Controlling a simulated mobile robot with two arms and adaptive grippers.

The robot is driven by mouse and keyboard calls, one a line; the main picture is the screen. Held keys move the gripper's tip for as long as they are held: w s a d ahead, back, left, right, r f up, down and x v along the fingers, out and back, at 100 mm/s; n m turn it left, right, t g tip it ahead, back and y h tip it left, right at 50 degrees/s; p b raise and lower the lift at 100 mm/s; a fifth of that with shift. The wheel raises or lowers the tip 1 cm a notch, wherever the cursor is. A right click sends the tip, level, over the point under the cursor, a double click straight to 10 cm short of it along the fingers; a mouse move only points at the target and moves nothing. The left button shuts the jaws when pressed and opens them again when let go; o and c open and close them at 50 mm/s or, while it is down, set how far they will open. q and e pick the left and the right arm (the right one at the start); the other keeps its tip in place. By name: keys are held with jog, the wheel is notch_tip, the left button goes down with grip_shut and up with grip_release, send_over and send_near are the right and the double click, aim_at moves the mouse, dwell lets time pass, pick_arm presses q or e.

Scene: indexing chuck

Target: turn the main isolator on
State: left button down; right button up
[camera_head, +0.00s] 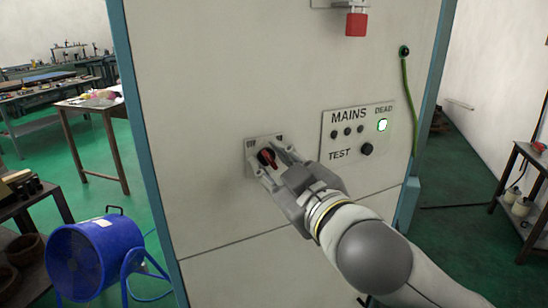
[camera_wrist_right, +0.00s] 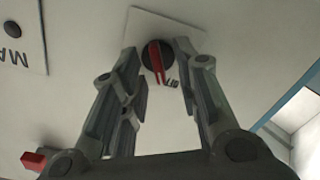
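The main isolator is a red handle on a black round base (camera_head: 267,158), set on a small pale plate in the cabinet front. My right gripper (camera_head: 272,162) is at this plate with its two fingers apart, one on each side of the handle. In the right wrist view the red handle (camera_wrist_right: 157,62) shows between and beyond the fingertips of the open gripper (camera_wrist_right: 158,55), with a gap on both sides. The lettering on the plate is partly hidden or too small to read, though "OFF" seems to show. My left gripper is in neither view.
A MAINS panel (camera_head: 335,149) with a lit green DEAD lamp (camera_head: 382,125) and a TEST button (camera_head: 366,149) is right of the isolator. A red padlock (camera_head: 356,24) hangs above, and a green cable (camera_head: 407,90) runs down the right. A blue fan (camera_head: 97,258) stands at the lower left.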

jog(key=shift+w, duration=0.1)
grip_shut()
dwell(0.5)
jog(key=m+p, duration=0.2)
jog(key=m, duration=0.3)
jog(key=shift+w+r+m+p, duration=0.1)
jog(key=shift+r+m+p, duration=0.05)
jog(key=shift+m+p, duration=0.15)
jog(key=m+p, duration=0.2)
jog(key=m, duration=0.2)
jog(key=shift+d+p, duration=0.15)
jog(key=shift+p, duration=0.15)
jog(key=shift+m+p, duration=0.7)
jog(key=shift+m, duration=0.5)
